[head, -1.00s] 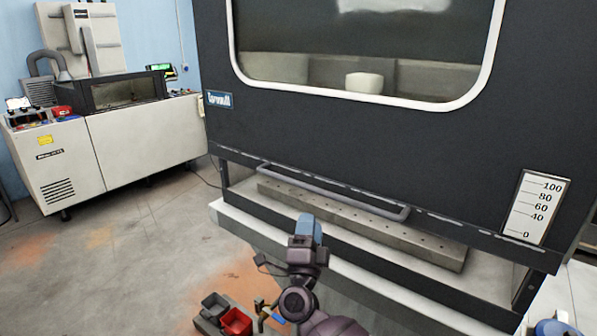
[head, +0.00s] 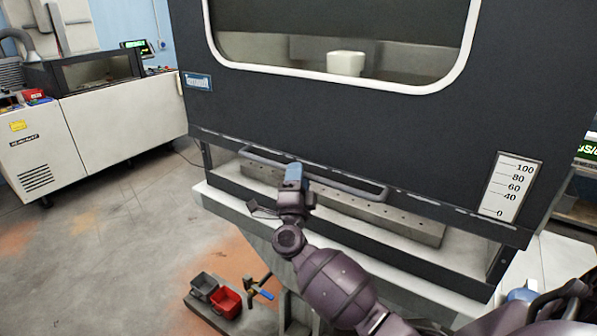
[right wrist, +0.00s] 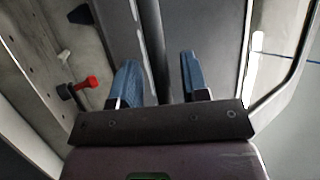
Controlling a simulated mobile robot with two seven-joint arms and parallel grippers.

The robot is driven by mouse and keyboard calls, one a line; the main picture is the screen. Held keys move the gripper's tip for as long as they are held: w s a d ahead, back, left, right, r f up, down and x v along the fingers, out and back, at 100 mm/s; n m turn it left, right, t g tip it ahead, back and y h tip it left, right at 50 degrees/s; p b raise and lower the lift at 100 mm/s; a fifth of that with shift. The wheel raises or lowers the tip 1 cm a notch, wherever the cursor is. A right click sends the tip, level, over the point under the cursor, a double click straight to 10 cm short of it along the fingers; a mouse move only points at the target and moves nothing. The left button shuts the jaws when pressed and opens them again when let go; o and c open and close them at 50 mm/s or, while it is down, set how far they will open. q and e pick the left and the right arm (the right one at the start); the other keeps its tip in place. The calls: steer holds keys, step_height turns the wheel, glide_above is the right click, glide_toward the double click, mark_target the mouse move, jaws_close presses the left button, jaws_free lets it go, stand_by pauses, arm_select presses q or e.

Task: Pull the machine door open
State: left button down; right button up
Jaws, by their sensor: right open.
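The machine door (head: 330,120) is a large dark panel with a white-framed window, and its lower edge hangs above a pale ledge. A long grey bar handle (head: 350,184) runs along the bottom of the door. My right gripper (head: 294,172) is at the handle, with its blue fingertips overlapping the left-middle part of the bar. In the right wrist view, the fingers (right wrist: 158,82) are apart, and the handle bar (right wrist: 152,45) lies in the gap between them. I cannot tell whether either finger touches it. My left gripper is not in view.
A perforated grey block (head: 410,222) lies on the ledge under the door. A scale plate (head: 509,187) is at the door's lower right. A red bin (head: 226,301) and a grey bin (head: 204,285) stand low in front. A white machine (head: 110,125) stands at left.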

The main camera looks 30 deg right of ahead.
steer(key=shift+w+d+r, duration=0.2)
steer(key=shift+w+d, duration=0.05)
steer(key=shift+w, duration=0.05)
jaws_close()
stand_by(0.3)
